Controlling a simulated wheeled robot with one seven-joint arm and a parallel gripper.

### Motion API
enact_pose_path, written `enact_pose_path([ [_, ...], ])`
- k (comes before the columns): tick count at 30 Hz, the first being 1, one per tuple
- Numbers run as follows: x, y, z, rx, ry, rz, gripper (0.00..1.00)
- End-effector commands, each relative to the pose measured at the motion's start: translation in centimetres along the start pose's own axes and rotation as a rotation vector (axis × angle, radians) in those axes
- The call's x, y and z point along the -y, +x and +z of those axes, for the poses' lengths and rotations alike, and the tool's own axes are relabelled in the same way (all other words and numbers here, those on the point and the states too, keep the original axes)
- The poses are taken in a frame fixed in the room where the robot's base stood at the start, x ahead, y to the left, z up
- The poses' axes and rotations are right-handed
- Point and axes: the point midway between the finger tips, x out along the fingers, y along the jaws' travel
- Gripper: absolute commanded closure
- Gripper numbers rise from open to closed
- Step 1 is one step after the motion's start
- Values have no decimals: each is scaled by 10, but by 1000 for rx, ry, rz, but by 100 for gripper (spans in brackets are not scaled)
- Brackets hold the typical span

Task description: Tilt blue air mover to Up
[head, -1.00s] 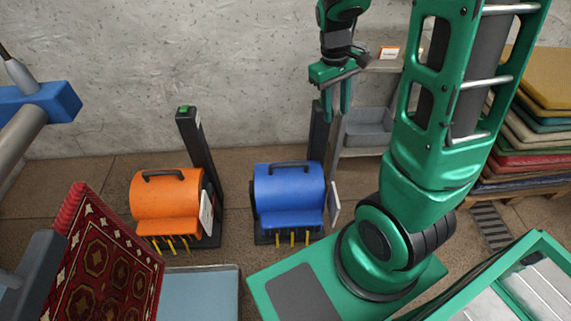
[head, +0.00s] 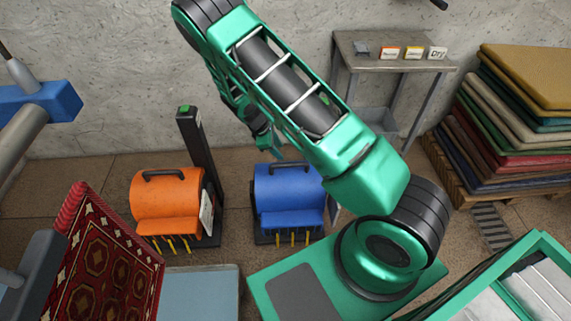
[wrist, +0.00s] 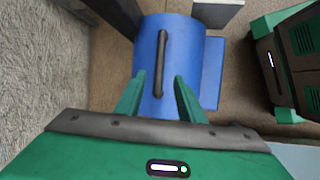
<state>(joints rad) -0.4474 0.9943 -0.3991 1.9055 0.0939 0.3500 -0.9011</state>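The blue air mover (head: 288,197) stands on the floor near the wall, its blue front ledge low and facing the head camera. In the wrist view its rounded blue body (wrist: 188,45) lies ahead of my gripper (wrist: 158,80). Its black handle (wrist: 162,50) runs between my two green fingers, which are apart on either side of it. The fingers are open and do not visibly touch the handle; the exact gap in depth is unclear.
An orange air mover (head: 167,200) stands to the left beside a black post (head: 198,145). A red patterned rug (head: 105,260) hangs at lower left. A grey table (head: 385,45) with small signs and a stack of folded rugs (head: 525,125) stand at right.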

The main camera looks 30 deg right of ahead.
Motion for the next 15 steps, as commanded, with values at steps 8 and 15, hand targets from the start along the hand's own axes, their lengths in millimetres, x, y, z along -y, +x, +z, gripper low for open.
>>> enact_pose_path([
  [8, 3, 23, -12, 7, -53, 15, 64],
  [15, 2, 62, -10, 7, -51, 14, 64],
])
